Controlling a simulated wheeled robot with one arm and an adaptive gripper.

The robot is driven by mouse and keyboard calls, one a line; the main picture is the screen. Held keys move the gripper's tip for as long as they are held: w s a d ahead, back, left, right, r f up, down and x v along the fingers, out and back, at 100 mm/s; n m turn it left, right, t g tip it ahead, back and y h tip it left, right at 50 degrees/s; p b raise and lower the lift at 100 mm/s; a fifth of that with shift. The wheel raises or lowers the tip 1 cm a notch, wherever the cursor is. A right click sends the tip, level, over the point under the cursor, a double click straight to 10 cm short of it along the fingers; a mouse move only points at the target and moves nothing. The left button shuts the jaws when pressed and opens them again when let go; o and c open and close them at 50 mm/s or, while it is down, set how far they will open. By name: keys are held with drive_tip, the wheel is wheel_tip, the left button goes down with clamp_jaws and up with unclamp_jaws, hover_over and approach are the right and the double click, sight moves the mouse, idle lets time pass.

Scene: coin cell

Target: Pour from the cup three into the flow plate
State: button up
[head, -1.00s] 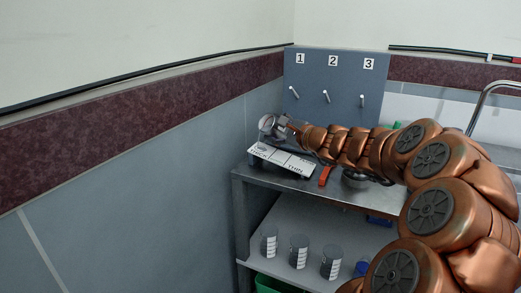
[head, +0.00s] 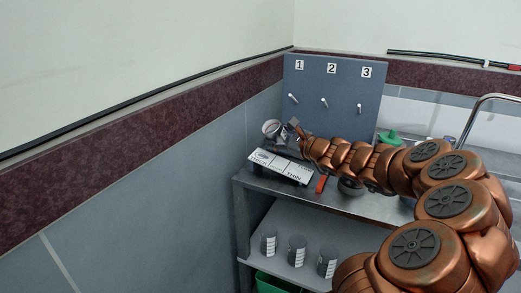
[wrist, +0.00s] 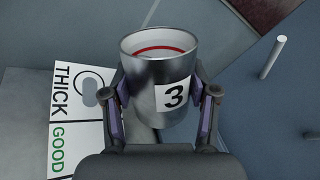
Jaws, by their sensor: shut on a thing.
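My gripper (wrist: 165,105) is shut on the metal cup three (wrist: 160,95), which carries a black 3 on a white label. Its open rim and a red ring inside show in the wrist view; how much it holds I cannot tell. In the head view the cup (head: 272,129) is small and held above the back left of the flow plate (head: 281,164), apparently tilted. The flow plate, white with THICK and THIN marks, lies on the bench top. In the wrist view the flow plate (wrist: 72,125) lies left of the cup, partly hidden, with THICK and GOOD legible.
A grey panel (head: 333,90) with pegs numbered 1, 2 and 3 stands behind the bench. An orange-red handle (head: 321,184) lies right of the plate. Three grey containers with striped labels (head: 297,250) stand on the lower shelf. A green bin (head: 275,284) is below.

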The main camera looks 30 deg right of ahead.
drive_tip(key=shift+d+r+m+p, duration=0.5)
drive_tip(key=shift+r+p, duration=0.1)
drive_tip(key=shift+p, duration=0.85)
drive_tip(key=r+m+p, duration=0.1)
drive_tip(key=p, duration=0.2)
drive_tip(key=d+r+p, duration=0.1)
drive_tip(key=p, duration=0.2)
drive_tip(key=shift+d+r+m, duration=0.1)
drive_tip(key=shift+r+m, duration=0.1)
drive_tip(key=shift+m, duration=0.2)
drive_tip(key=m+p, duration=0.1)
drive_tip(key=p, duration=0.1)
drive_tip(key=d+p, duration=0.1)
drive_tip(key=p, duration=0.1)
drive_tip(key=shift+r+m+t+y, duration=0.3)
drive_tip(key=shift+m+y, duration=0.1)
drive_tip(key=shift+w+d+f+m+p, duration=0.1)
drive_tip(key=shift+d+f+m+p, duration=0.65)
drive_tip(key=shift+p, duration=1.2)
wheel_tip(320, 180, up, 6)
drive_tip(key=p, duration=0.3)
drive_tip(key=shift+a+r+p, duration=0.15)
drive_tip(key=shift+r+p, duration=0.05)
drive_tip(key=shift+p, duration=0.2)
drive_tip(key=shift+m, duration=0.25)
